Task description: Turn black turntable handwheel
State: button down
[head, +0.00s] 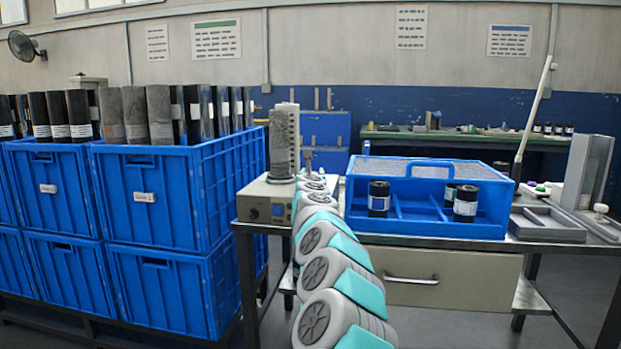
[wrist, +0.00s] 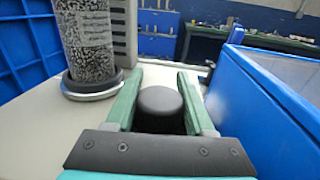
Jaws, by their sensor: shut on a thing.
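The black handwheel (wrist: 160,106) shows in the wrist view as a round, dome-topped knob. My gripper (wrist: 158,80) has its two green fingers on either side of it and is shut on it. The turntable (wrist: 92,86) is a metal disc to the left of my fingers, with an upright speckled roll (wrist: 87,38) on it. In the head view the roll (head: 284,141) stands on the beige machine (head: 265,190). There my arm reaches over the machine's right side, and the handwheel and my fingertips cannot be made out.
A blue divided tray (head: 425,217) with black rolls stands close on the right; its wall (wrist: 262,105) is near my right finger. Stacked blue crates (head: 150,200) with upright rolls stand on the left. A grey fixture (head: 550,225) lies at the table's right end.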

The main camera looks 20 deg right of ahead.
jog(key=h, duration=0.1)
jog(key=m+g+h, duration=0.1)
jog(key=shift+s+d+r+m+h, duration=0.1)
jog(key=shift+d+m+h, duration=0.05)
jog(key=shift+m+h, duration=0.15)
jog(key=m+g+h+p, duration=0.2)
jog(key=g+h+p, duration=0.1)
jog(key=shift+s+d+r+m, duration=0.1)
jog(key=shift+s+d+m, duration=0.15)
jog(key=shift+d+m, duration=0.15)
jog(key=m+g+h+p, duration=0.2)
jog(key=g+p, duration=0.1)
jog(key=shift+s+d+p, duration=0.1)
jog(key=shift+s+p, duration=0.15)
jog(key=shift+p, duration=0.05)
jog(key=shift+s+f+m+g, duration=0.1)
jog(key=shift+f+m+g, duration=0.1)
jog(key=shift+m+g, duration=0.2)
jog(key=shift+c, duration=1.3)
grip_release()
